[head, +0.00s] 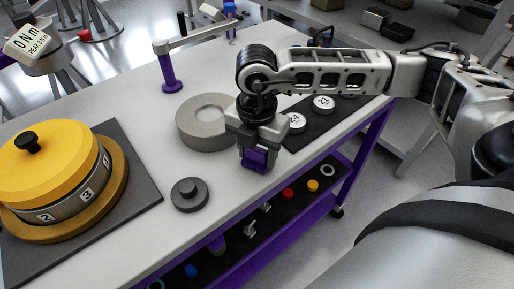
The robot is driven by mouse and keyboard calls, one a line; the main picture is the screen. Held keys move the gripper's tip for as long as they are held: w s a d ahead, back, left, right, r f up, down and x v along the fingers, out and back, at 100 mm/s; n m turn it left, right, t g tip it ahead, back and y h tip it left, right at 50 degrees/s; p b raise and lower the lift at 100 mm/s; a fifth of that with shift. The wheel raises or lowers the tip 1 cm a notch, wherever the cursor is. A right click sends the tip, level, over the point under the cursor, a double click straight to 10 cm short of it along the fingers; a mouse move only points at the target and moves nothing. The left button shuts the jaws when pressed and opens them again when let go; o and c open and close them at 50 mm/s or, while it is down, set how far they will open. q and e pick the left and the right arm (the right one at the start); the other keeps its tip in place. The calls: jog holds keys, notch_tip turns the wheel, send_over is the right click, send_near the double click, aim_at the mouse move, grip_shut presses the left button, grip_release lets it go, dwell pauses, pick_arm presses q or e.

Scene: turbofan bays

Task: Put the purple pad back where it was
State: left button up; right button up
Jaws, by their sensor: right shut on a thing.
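The purple pad (254,158) is a small dark purple block between the fingers of my right gripper (256,150). The gripper points down, shut on the pad, over the front edge of the grey bench (225,180). Whether the pad touches the bench top is hard to tell. The fingers hide part of the pad. My left gripper is not in view.
A round grey disc (198,122) stands just left of my right gripper. A dark knobbed disc (189,194) and a yellow-topped numbered drum (50,170) are further left. A black mat (318,121) holds numbered white discs. A purple post (168,72) stands behind.

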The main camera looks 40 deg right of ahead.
aim_at(257, 149)
jog(key=shift+f, duration=0.1)
jog(key=shift+f, duration=0.1)
jog(key=o, duration=0.9)
jog(key=shift+r, duration=0.5)
notch_tip(257, 149, up, 11)
jog(key=shift+r+b, duration=0.2)
jog(key=shift+b, duration=0.35)
jog(key=shift+f, duration=0.1)
